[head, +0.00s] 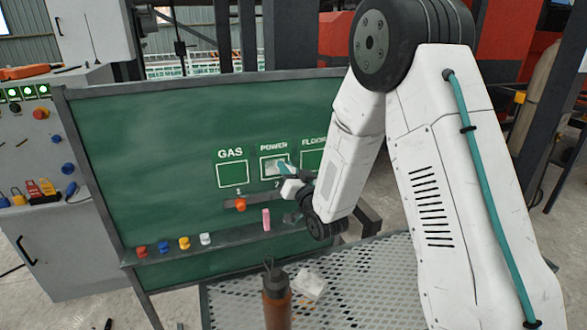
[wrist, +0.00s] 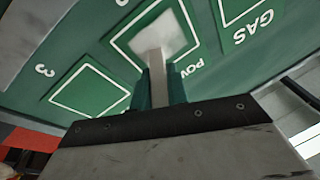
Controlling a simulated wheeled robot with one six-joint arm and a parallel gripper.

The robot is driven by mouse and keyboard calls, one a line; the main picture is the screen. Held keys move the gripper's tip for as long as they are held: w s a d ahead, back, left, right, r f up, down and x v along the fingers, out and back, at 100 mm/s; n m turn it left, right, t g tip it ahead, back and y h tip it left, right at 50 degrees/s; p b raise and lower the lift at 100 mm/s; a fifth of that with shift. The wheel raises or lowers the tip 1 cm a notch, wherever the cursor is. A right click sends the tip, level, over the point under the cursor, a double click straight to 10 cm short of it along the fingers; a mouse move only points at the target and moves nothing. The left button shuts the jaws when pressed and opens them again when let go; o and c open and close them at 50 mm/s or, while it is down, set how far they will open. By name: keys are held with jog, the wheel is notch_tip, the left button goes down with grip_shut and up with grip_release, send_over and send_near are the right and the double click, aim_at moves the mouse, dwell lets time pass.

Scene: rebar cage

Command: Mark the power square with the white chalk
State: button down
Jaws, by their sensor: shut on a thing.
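The green board (head: 150,150) carries three outlined squares labelled GAS, POWER and FLOOR. The POWER square (head: 266,172) holds a pale whitish smear; the smear (wrist: 180,30) fills much of that square in the wrist view. My gripper (head: 285,170) is at the POWER square. In the wrist view my gripper (wrist: 158,92) is shut on a pale chalk stick (wrist: 156,66), whose far end meets the smear; exact contact is hard to tell. The GAS square (head: 232,174) is bare. The FLOOR square (head: 312,160) is bare where visible, partly hidden by my arm.
The board's ledge (head: 225,245) holds red, blue, yellow and white pieces. A pink stick (head: 266,220) and an orange knob (head: 240,205) are near the squares. A brown bottle (head: 277,300) and a whitish lump (head: 310,285) stand on the mesh table (head: 370,280) in front.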

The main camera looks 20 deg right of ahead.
jog(key=shift+a, duration=2.3)
jog(key=shift+s, duration=0.1)
jog(key=shift+s+d, duration=0.15)
jog(key=shift+s, duration=2.8)
jog(key=shift+s, duration=0.1)
jog(key=s, duration=0.2)
jog(key=shift+s, duration=0.4)
jog(key=shift+w, duration=0.1)
jog(key=w, duration=0.7)
jog(key=shift+r, duration=0.25)
